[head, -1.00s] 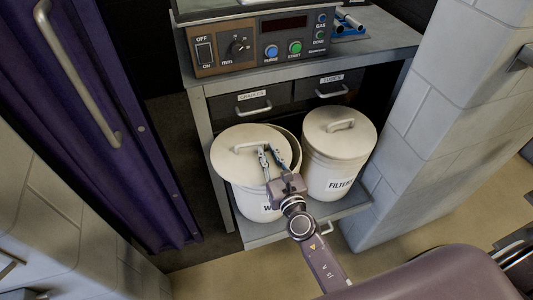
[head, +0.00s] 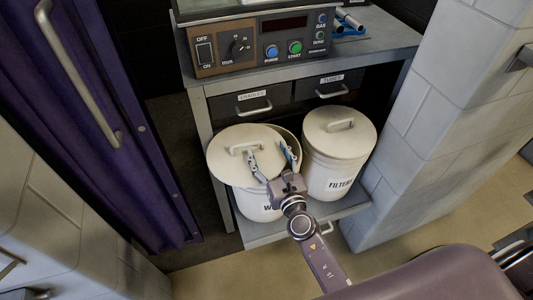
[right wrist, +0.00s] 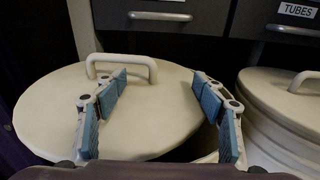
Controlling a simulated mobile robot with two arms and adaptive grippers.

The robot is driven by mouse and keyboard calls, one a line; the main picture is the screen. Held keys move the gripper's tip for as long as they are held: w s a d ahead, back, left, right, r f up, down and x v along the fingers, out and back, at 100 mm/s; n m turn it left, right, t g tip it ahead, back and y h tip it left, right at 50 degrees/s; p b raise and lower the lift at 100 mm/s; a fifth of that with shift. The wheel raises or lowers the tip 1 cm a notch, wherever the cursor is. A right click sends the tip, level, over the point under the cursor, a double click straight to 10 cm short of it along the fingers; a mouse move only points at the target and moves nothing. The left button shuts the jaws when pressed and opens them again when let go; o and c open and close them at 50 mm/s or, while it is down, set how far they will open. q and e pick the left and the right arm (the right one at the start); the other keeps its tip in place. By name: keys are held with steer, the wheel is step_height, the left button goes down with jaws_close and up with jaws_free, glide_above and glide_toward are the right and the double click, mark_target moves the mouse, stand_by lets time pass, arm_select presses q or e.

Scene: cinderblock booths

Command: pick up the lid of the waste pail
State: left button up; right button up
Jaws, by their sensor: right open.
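The cream round lid (head: 225,160) lies off-centre to the left on the waste pail (head: 247,204), leaving part of the pail's rim uncovered at the right. The pail's label is mostly hidden, with only a "W" showing. The lid's bar handle (head: 246,147) stands up from its top. My right gripper (head: 268,152) is open and empty over the lid's right part. In the right wrist view, the lid (right wrist: 150,120) lies beneath the spread blue-padded fingers, and the handle (right wrist: 122,59) is ahead, near the left finger's tip. My left gripper is not in view.
A lidded filter pail (head: 336,170) stands close to the right on the same low shelf (head: 270,236). Drawers (head: 252,104) and a control panel (head: 262,45) are above. A block wall (head: 440,130) is at right, a purple curtain-like panel (head: 100,120) at left.

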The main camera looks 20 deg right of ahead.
steer(key=o, duration=0.7)
steer(key=shift+c, duration=0.2)
steer(key=shift+f, duration=0.1)
